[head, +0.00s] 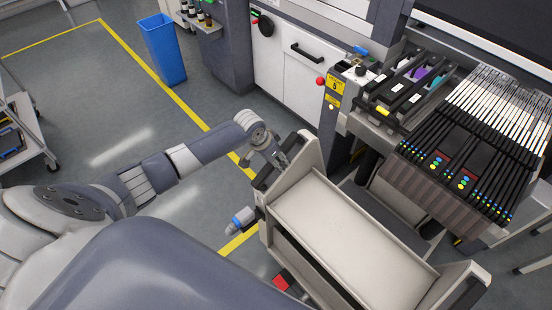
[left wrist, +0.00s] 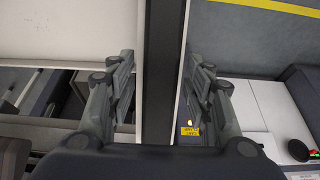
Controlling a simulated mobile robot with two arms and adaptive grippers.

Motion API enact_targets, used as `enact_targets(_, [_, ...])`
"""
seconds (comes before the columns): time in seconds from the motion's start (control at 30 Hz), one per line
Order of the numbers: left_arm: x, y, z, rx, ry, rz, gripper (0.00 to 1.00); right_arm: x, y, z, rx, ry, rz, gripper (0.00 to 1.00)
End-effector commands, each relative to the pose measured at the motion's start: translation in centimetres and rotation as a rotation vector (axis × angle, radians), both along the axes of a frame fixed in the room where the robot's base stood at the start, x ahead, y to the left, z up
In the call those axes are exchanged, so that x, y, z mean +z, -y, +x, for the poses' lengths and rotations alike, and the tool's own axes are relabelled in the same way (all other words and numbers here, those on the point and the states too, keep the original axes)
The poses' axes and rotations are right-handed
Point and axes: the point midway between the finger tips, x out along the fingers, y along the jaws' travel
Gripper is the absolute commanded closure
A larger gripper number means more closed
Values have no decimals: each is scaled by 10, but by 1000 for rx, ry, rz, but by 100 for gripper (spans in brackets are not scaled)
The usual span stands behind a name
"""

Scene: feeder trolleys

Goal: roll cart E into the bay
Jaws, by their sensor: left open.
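A beige cart (head: 345,225) stands close in front of me; I see no letter on it. It has a raised end panel with a dark handle (head: 266,176) at its left end and another end panel at lower right. My left gripper (head: 279,160) is at the left handle. In the left wrist view its open fingers (left wrist: 160,95) stand on either side of a dark upright bar (left wrist: 160,50); I cannot tell whether they touch it. The machine (head: 333,92) with a yellow label is behind the cart; the bay opening cannot be made out clearly. My right gripper is out of view.
A bank of feeders (head: 470,160) overhangs at the right, near the cart. A blue bin (head: 162,50) stands beside a yellow floor line (head: 150,70). Another trolley (head: 25,140) is at the far left. The floor between them is clear.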

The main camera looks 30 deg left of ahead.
Motion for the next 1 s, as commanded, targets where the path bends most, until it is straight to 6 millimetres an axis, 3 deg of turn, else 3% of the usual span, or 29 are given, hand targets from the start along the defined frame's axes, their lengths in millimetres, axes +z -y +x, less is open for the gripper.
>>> enact_targets(0.17, [0, 0, 0, 0, 0, 0, 53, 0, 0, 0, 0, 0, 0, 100])
enact_targets(0.4, [0, 0, 0, 0, 0, 0, 100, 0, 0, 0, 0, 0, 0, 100])
enact_targets(0.67, [0, 1, 2, 0, 0, 0, 100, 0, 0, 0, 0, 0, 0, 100])
enact_targets(1.0, [3, 8, 23, 0, 11, -4, 100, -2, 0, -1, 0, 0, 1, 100])
